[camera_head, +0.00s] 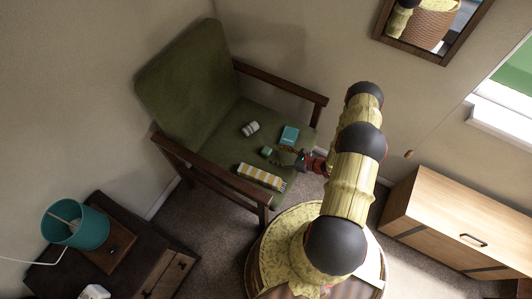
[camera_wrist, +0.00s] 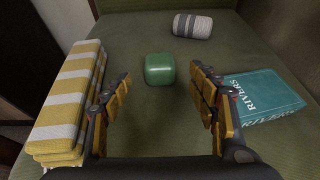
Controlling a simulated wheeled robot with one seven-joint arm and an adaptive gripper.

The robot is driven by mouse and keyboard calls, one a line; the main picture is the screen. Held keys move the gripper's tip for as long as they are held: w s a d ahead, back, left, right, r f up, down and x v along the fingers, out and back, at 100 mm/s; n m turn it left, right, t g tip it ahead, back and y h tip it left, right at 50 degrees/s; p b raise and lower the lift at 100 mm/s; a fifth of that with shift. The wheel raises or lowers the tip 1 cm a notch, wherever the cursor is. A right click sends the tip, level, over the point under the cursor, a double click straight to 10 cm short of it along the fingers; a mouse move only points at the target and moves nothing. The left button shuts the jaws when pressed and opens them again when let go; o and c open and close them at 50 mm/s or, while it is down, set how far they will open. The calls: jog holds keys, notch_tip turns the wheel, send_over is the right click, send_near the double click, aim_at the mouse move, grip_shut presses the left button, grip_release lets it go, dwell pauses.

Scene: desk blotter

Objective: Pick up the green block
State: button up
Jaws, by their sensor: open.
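The green block (camera_wrist: 160,69) is small with rounded edges and lies on the green seat of an armchair. It also shows in the head view (camera_head: 266,151), just left of my gripper (camera_head: 296,159). In the wrist view my gripper (camera_wrist: 161,97) has its two yellow-padded fingers spread apart with nothing between them. The block stands beyond the fingertips, roughly centred between them, and is not touched. It is fully visible in the wrist view.
On the seat (camera_wrist: 160,120), a yellow-and-white striped folded cloth (camera_wrist: 72,100) lies close to the left finger. A teal book (camera_wrist: 264,97) marked RIVERS lies by the right finger. A grey striped roll (camera_wrist: 193,26) lies behind the block. Wooden armrests (camera_head: 210,170) flank the seat.

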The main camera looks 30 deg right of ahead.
aim_at(270, 152)
jog(key=x, duration=0.2)
jog(key=b+x, duration=0.1)
jog(key=x, duration=0.1)
jog(key=b+x, duration=0.1)
jog(key=x, duration=0.1)
jog(key=shift+w+a+r, duration=0.2)
jog(key=shift+w, duration=0.1)
jog(key=shift+c, duration=0.8)
grip_shut()
jog(key=shift+r, duration=0.1)
jog(key=r, duration=0.1)
jog(key=r+p, duration=0.2)
jog(key=r, duration=0.1)
jog(key=shift+s+a+r, duration=0.1)
jog(key=shift+s, duration=0.25)
jog(key=s+a+r+p, duration=0.3)
jog(key=s+r, duration=0.5)
jog(key=s, duration=0.5)
jog(key=shift+r+p, duration=0.35)
jog(key=shift+p, duration=0.35)
